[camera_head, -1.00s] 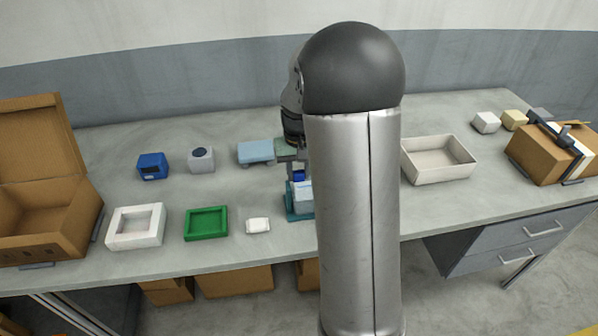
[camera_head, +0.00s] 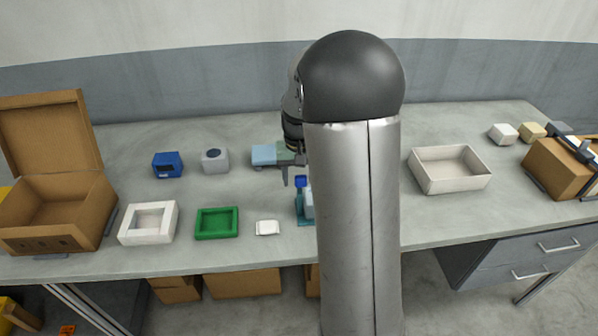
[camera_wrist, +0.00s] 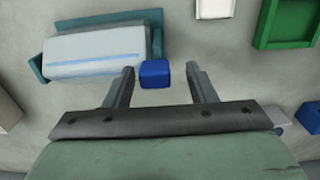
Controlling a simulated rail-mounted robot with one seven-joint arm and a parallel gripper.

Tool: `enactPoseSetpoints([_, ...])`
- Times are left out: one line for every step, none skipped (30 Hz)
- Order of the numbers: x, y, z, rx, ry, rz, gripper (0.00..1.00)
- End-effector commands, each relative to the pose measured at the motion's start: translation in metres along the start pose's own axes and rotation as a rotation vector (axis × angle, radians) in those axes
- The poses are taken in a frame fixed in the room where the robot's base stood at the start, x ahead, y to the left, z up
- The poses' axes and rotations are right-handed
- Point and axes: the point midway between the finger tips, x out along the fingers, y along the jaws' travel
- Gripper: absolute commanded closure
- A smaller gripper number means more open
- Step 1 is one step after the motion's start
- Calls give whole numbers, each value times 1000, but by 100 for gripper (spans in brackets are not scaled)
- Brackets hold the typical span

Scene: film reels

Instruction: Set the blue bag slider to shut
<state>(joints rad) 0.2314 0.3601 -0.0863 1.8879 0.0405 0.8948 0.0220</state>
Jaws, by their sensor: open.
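The blue bag slider (camera_wrist: 155,74) is a small blue block at the lower right corner of the bag in the wrist view. It also shows beside my arm in the head view (camera_head: 300,182). The pale bag (camera_wrist: 95,55) has a blue line along it and lies in a teal holder (camera_wrist: 157,35). My gripper (camera_wrist: 161,70) is open, with one fingertip on each side of the slider and a gap on both sides. I cannot tell how far above or below it the tips are. In the head view my arm hides much of the bag and holder.
A small white packet (camera_head: 267,228), a green tray (camera_head: 217,237) and a white tray (camera_head: 148,238) lie left of the holder. A light blue block (camera_head: 264,155) is behind my gripper. A beige bin (camera_head: 450,188) stands right of my arm. An open carton (camera_head: 60,240) is far left.

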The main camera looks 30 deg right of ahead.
Motion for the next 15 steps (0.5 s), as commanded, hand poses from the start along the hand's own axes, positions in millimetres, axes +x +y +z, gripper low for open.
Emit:
enactPoseSetpoints([-1,0,0,0,1,0,49])
enactPoseSetpoints([-3,0,0,0,2,0,49])
enactPoseSetpoints([-6,0,-1,0,3,0,49])
enactPoseSetpoints([-9,0,-1,0,2,0,49])
enactPoseSetpoints([-13,0,-1,0,2,0,49])
enactPoseSetpoints([-19,0,-1,0,5,0,49])
enactPoseSetpoints([-25,0,-1,0,5,0,49])
enactPoseSetpoints([-31,0,-1,0,6,0,49])
enactPoseSetpoints([-40,0,-1,0,6,0,49])
enactPoseSetpoints([-48,0,-1,0,7,0,49])
enactPoseSetpoints([-55,0,-1,0,7,0,49])
enactPoseSetpoints([-65,0,-1,0,7,0,49])
enactPoseSetpoints([-73,0,-1,0,7,0,49])
enactPoseSetpoints([-80,0,-1,0,7,0,49])
enactPoseSetpoints([-90,0,-1,0,7,0,49])
